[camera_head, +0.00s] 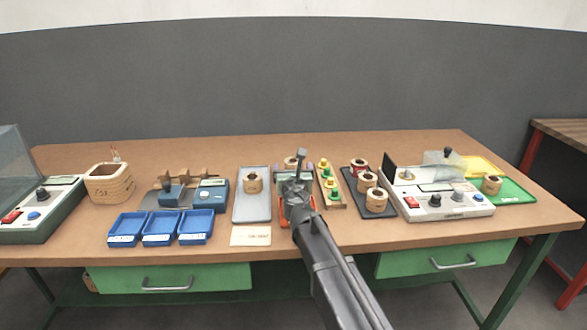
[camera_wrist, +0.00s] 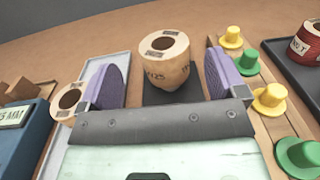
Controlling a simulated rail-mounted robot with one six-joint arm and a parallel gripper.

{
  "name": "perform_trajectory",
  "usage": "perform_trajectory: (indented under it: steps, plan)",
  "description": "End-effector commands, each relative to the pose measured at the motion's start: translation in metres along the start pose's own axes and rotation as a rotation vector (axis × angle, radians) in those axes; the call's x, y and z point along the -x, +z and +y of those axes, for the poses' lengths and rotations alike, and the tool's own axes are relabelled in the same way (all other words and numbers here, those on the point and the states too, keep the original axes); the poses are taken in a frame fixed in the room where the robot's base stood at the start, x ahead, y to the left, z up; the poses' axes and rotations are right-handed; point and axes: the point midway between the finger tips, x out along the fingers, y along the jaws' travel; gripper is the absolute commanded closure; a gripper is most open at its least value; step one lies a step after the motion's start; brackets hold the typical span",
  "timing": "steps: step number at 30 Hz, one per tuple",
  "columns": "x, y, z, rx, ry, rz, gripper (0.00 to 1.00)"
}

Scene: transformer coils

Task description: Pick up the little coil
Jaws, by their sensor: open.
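In the wrist view, a tan wound coil (camera_wrist: 165,62) with a dark centre hole and printed marks stands on a dark surface. My gripper (camera_wrist: 163,82) is open, its two purple pads to the left and right of this coil in the picture with gaps on both sides. I cannot tell whether the coil is between the pads or just beyond them. In the head view, my gripper (camera_head: 295,182) hides most of the coil, and only its top (camera_head: 291,161) shows behind. Another small tan coil (camera_head: 252,183) stands on the grey tray (camera_head: 251,212) to the left.
Yellow and green pegs on a wooden board (camera_head: 330,186) stand close on the right. Further right are a dark tray (camera_head: 380,214) with several coils and a white tester (camera_head: 440,208). Blue bins (camera_head: 161,228) and a large coil (camera_head: 108,186) are left.

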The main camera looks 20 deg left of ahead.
Motion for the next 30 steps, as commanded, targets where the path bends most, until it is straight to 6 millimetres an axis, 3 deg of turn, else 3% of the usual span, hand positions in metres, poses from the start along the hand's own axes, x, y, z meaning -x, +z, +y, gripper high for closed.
perform_trajectory:
  steps: [9,15,27,30]
  plan:
    - [-0.051,-0.002,-0.003,-0.001,-0.001,0.0,0.1]
    - [-0.05,-0.002,-0.004,-0.001,-0.001,0.0,0.1]
    - [-0.05,-0.002,-0.004,-0.001,-0.001,0.0,0.7]
    - [-0.05,-0.002,-0.004,-0.001,-0.001,0.0,0.72]
